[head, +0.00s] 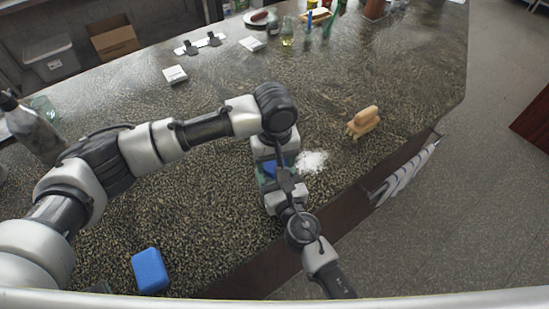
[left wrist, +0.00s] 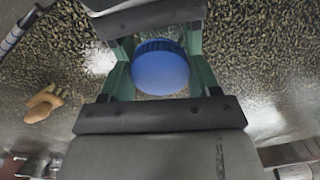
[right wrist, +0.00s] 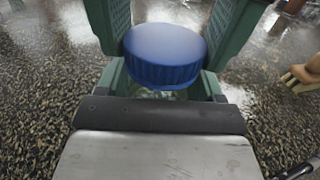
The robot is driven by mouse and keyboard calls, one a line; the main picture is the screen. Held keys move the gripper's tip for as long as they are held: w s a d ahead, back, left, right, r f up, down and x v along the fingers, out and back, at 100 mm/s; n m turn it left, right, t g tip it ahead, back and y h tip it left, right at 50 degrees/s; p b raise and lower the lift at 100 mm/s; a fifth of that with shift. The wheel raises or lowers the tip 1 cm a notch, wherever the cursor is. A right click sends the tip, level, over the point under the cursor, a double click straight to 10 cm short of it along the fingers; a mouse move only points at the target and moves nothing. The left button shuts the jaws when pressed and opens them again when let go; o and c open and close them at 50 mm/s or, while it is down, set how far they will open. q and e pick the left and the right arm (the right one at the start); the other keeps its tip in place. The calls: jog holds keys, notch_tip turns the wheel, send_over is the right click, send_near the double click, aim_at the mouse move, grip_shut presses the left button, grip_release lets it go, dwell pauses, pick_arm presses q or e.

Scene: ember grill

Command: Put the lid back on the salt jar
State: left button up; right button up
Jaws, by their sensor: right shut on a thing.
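The blue ridged lid (right wrist: 163,54) sits at the mouth of the salt jar; the head view shows only a bit of the lid (head: 271,168) between my arms. In the left wrist view the lid (left wrist: 160,68) lies between the green fingers of my left gripper (left wrist: 160,55), which stand apart around it from above. My right gripper (right wrist: 165,75) is shut on the jar, below the lid. A little clear glass of the salt jar (right wrist: 180,94) shows under the lid; most of it is hidden. I cannot tell whether the lid is fully seated.
Spilled white salt (head: 312,162) lies right of the jar, and a wooden brush (head: 362,122) beyond it. A blue block (head: 150,270) lies near the front edge. A striped towel (head: 405,172) hangs at the counter's right side. The middle of the counter behind the jar is clear.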

pick_arm(q)
jog(key=shift+c, duration=1.3)
jog(key=m, duration=0.3)
jog(key=shift+m, duration=0.3)
jog(key=o, duration=1)
jog(key=shift+r, duration=2.3)
jog(key=shift+c, duration=0.4)
